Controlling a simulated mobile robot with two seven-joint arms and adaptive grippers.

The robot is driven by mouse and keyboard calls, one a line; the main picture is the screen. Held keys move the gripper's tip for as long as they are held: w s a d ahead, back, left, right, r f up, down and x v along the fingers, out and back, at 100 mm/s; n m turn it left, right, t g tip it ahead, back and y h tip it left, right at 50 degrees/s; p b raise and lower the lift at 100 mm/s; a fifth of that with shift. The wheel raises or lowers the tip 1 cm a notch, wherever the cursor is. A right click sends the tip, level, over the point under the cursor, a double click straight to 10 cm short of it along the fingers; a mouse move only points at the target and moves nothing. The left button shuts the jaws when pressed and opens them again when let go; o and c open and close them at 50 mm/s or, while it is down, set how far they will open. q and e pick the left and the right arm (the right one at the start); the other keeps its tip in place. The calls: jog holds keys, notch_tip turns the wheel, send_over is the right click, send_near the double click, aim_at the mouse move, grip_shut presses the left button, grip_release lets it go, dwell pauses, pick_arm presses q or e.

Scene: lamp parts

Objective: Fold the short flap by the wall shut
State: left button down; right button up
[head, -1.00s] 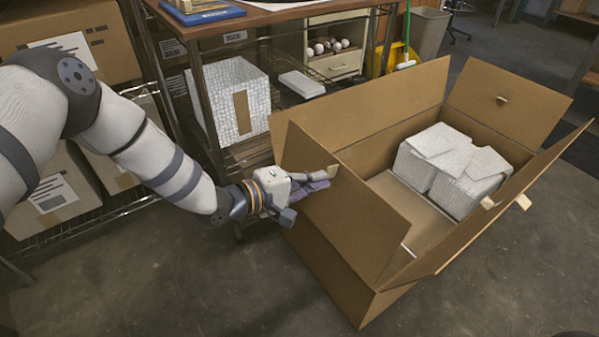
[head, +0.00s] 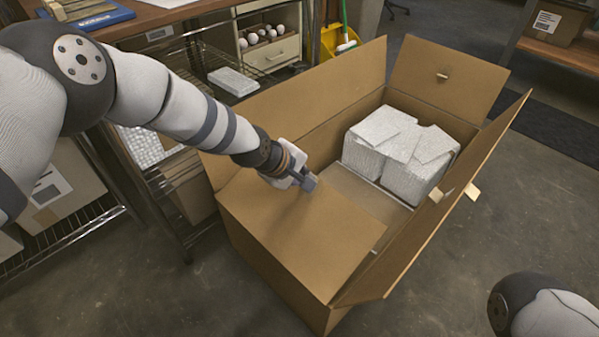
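A large open cardboard box (head: 263,277) stands on the floor. Its near short flap (head: 300,235) lies folded inward, roughly level, over the near end of the opening. My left gripper (head: 308,184) is over this flap's inner edge, seemingly touching it; its fingers are too small and covered to tell if open. The far short flap (head: 448,85) stands up and leans outward, with a small tab on it. The long flaps, one at the back left (head: 310,95) and one at the right (head: 440,215), are raised. My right gripper is out of view.
White wrapped blocks (head: 400,150) sit inside the box's far half. A metal shelf rack (head: 165,175) with cartons stands close along the box's left side. A yellow bucket (head: 336,42) is behind. Floor to the right is clear except for part of my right arm.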

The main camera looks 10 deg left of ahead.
pick_arm(q)
jog(key=shift+g+y, duration=0.5)
jog(key=shift+g, duration=0.1)
jog(key=b+x, duration=0.2)
jog(key=x, duration=0.3)
jog(key=shift+f+b, duration=0.1)
jog(key=shift+b, duration=0.3)
jog(key=shift+b+x, duration=0.7)
jog(key=shift+x, duration=0.45)
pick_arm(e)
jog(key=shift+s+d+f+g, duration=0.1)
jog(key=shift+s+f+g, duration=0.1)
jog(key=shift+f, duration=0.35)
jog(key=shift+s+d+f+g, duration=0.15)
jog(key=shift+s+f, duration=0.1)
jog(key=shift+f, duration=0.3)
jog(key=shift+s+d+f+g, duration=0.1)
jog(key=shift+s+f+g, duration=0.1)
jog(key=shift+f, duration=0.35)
